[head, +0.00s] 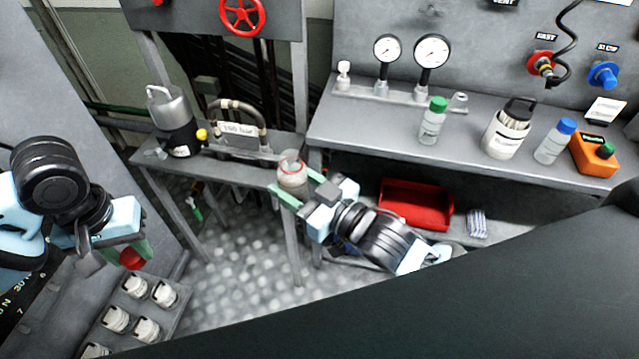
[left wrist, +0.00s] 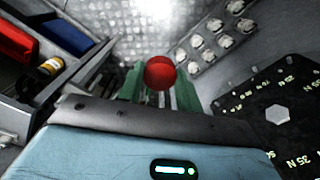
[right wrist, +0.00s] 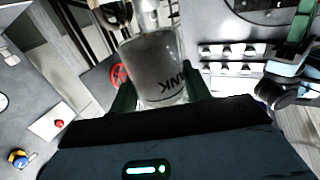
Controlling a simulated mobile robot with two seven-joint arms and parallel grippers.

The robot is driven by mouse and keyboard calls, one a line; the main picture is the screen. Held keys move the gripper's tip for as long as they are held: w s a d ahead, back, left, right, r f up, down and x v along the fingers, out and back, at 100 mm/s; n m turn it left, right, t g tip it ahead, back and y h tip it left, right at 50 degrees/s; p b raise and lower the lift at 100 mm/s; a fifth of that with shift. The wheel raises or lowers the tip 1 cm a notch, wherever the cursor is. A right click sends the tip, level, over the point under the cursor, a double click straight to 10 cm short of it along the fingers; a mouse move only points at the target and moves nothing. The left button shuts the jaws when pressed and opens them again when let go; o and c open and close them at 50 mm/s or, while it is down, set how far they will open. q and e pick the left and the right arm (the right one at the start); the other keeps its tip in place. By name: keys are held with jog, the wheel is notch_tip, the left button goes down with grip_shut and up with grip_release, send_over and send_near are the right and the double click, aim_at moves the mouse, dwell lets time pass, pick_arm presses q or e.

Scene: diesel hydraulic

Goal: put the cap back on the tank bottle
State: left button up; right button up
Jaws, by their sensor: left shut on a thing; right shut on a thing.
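The tank bottle (head: 292,178) is a clear bottle with a red ring around its open top. My right gripper (head: 294,192) is shut on its body and holds it roughly upright beside the front of the grey bench. In the right wrist view the bottle (right wrist: 153,65) fills the space between the fingers, with part of its lettering showing. The red cap (head: 132,258) is in my left gripper (head: 128,250) at the far left, well apart from the bottle. The left wrist view shows the cap (left wrist: 160,73) between the fingertips of the shut gripper.
A green-capped bottle (head: 433,122), a white container (head: 505,136) and a blue-capped bottle (head: 555,142) stand on the right bench. A red bin (head: 415,203) is on the lower shelf. A tray of white-topped items (head: 130,318) lies below my left gripper. Floor shows between the grippers.

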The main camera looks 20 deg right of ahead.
jog(key=shift+w+a+n+g+y, duration=0.2)
jog(key=shift+a+n+g+y, duration=0.1)
jog(key=shift+a, duration=0.2)
jog(key=shift+w+a+n+g+y, duration=0.2)
jog(key=shift+a+y, duration=0.1)
jog(key=shift+a, duration=0.15)
pick_arm(q)
jog(key=w+d+r+m, duration=0.1)
jog(key=w+d+r, duration=0.2)
jog(key=d, duration=0.3)
jog(key=w+d+r+m, duration=0.1)
jog(key=w+d+r, duration=0.2)
jog(key=d, duration=0.3)
notch_tip(320, 180, up, 11)
jog(key=m, duration=0.3)
send_over(280, 168)
jog(key=shift+w, duration=0.1)
jog(key=shift+f, duration=1.95)
jog(key=shift+f, duration=0.9)
jog(key=shift+f, duration=0.55)
